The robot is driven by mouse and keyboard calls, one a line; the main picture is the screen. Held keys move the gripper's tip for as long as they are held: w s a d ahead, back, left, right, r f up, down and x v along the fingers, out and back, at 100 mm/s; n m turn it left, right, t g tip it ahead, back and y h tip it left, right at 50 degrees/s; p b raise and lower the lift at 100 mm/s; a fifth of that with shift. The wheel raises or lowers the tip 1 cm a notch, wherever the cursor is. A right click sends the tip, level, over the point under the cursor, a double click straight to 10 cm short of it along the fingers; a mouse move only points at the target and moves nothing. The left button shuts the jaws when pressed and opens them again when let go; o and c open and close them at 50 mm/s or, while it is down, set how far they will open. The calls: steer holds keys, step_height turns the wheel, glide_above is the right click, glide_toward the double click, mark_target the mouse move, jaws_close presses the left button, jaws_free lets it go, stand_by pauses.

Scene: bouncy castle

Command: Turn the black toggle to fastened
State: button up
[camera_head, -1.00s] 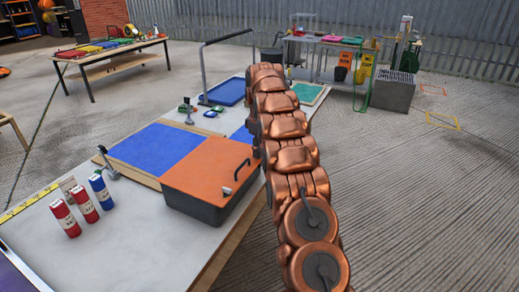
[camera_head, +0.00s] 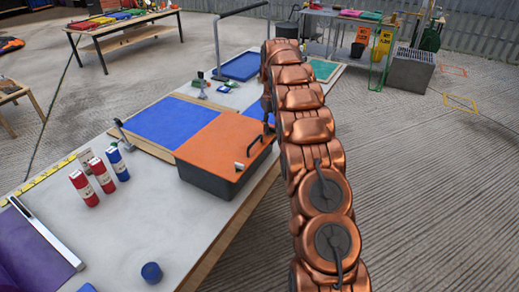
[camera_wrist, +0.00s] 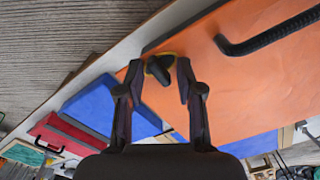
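The black toggle (camera_wrist: 159,69) sits on a yellow ring near the edge of the orange lid (camera_wrist: 225,85) in the wrist view. My gripper (camera_wrist: 160,67) is open, with one finger on each side of the toggle and small gaps visible on both sides. In the head view, the orange lid (camera_head: 215,145) tops a dark box on the table. My gripper (camera_head: 268,108) is a small dark shape at the lid's far right corner, partly behind my copper arm. The toggle cannot be made out there.
A black bar handle (camera_wrist: 268,34) stands on the lid close to the toggle. A small pale latch piece (camera_head: 238,166) is at the box's near side. A blue panel (camera_head: 160,120) adjoins the lid. Red canisters (camera_head: 84,188) and a blue canister (camera_head: 117,163) stand left on the table.

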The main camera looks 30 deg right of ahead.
mark_target(272, 128)
steer(key=m+p, duration=0.1)
steer(key=m, duration=0.2)
steer(key=m+p, duration=0.2)
steer(key=shift+s+d+r+m, duration=0.1)
steer(key=shift+r+m, duration=0.05)
steer(key=shift+m, duration=0.25)
steer(key=m+p, duration=0.5)
steer(key=p, duration=0.1)
steer(key=shift+m, duration=0.4)
steer(key=shift+w+r+b, duration=0.1)
steer(key=shift+w+b, duration=0.1)
steer(key=shift+b, duration=0.25)
step_height(272, 128, up, 7)
steer(key=shift+s+r+b, duration=0.1)
steer(key=shift+r+b, duration=0.1)
steer(key=shift+b, duration=0.9)
steer(key=s+a+r+n+b, duration=0.2)
steer(key=s+a+b, duration=0.1)
steer(key=s+a, duration=0.6)
steer(key=s+a+r+n+g+b, duration=0.1)
steer(key=s+a+n+b, duration=0.2)
steer(key=s+a, duration=0.6)
steer(key=s, duration=0.4)
steer(key=shift+s+a+r, duration=0.2)
steer(key=shift+s+r, duration=0.15)
steer(key=shift+r, duration=0.05)
